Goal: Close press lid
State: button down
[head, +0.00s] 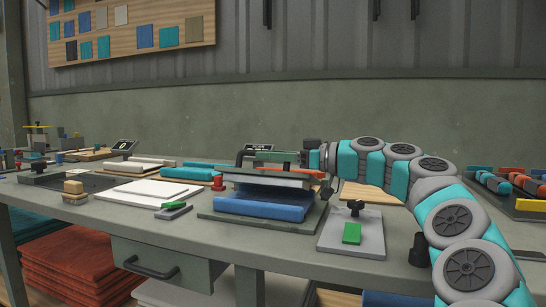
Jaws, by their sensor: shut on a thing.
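The press (212,215) stands on the workbench in the middle of the head view. Its flat grey lid (268,178) is over the base, with a visible gap between them. A folded blue pad (258,209) lies on the base below the lid. My gripper (306,158) is at the right end of the lid, beside the green bar above it. It is shut on the press lid at its handle; the fingers are small and the exact contact is partly hidden.
To the right is a grey plate (338,238) with a green block and a black knob. A white sheet (148,192) and a small grey tool with a green top (174,210) lie to the left. Tools fill a tray at the far right. The wall rises close behind the bench (150,235).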

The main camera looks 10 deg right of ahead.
jog(key=c, duration=0.8)
grip_release()
jog(key=shift+w+d+f, duration=0.1)
jog(key=shift+w+d, duration=0.05)
jog(key=shift+d, duration=0.1)
jog(key=shift+a, duration=0.1)
jog(key=shift+r, duration=1.85)
jog(key=shift+s, duration=0.8)
jog(key=s+r+b, duration=0.1)
jog(key=s+b, duration=0.1)
jog(key=s, duration=1.2)
jog(key=shift+s+d+r, duration=0.15)
jog(key=shift+s+d, duration=0.1)
jog(key=shift+d, duration=0.05)
